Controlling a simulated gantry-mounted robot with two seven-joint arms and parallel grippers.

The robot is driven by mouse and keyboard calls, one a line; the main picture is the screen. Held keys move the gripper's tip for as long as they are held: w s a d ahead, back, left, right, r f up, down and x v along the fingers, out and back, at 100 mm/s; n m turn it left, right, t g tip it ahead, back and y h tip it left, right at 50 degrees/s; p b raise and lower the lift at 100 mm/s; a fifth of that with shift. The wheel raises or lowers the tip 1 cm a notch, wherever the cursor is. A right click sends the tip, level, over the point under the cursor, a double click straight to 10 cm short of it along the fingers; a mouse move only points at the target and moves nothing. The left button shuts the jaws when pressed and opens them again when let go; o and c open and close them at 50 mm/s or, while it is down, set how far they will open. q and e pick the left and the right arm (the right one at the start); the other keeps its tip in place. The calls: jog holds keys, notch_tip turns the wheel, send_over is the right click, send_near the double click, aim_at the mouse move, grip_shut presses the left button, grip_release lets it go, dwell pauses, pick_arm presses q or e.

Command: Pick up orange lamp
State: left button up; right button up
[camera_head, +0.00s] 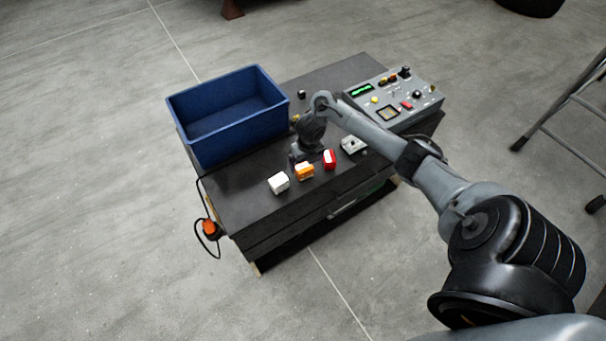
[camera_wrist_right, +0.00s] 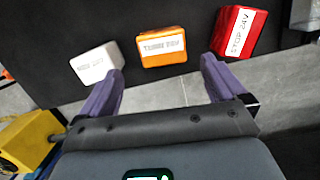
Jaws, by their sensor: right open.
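The orange lamp (camera_head: 304,172) is a small block near the front edge of the dark bench top, in a row between a white lamp (camera_head: 279,183) and a red lamp (camera_head: 329,159). In the right wrist view the orange lamp (camera_wrist_right: 163,45) lies just beyond my right gripper (camera_wrist_right: 163,68), between the lines of its two purple fingers. The fingers are apart with nothing between them. In the head view my right gripper (camera_head: 299,157) hangs just behind the orange lamp, partly hidden by its own wrist. My left gripper is not in view.
A blue bin (camera_head: 195,144) stands at the bench's left. A grey control panel (camera_head: 425,103) sits at the back right. A small grey part (camera_head: 353,145) lies right of the red lamp. An orange item on a cable (camera_head: 210,228) hangs off the bench's left side.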

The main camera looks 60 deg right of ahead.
aim_at(305, 167)
jog(key=shift+w+d+f+b, duration=0.15)
jog(key=shift+w+d+f, duration=0.05)
jog(key=shift+f, duration=1.05)
jog(key=shift+w+d+f+b, duration=0.15)
jog(key=shift+d+f+b, duration=0.1)
jog(key=shift+f, duration=0.95)
jog(key=shift+w+d+f+b, duration=0.1)
jog(key=shift+w+d+f, duration=0.1)
jog(key=shift+f, duration=1.05)
jog(key=shift+c, duration=0.2)
jog(key=c, duration=1.1)
jog(key=shift+o, duration=0.2)
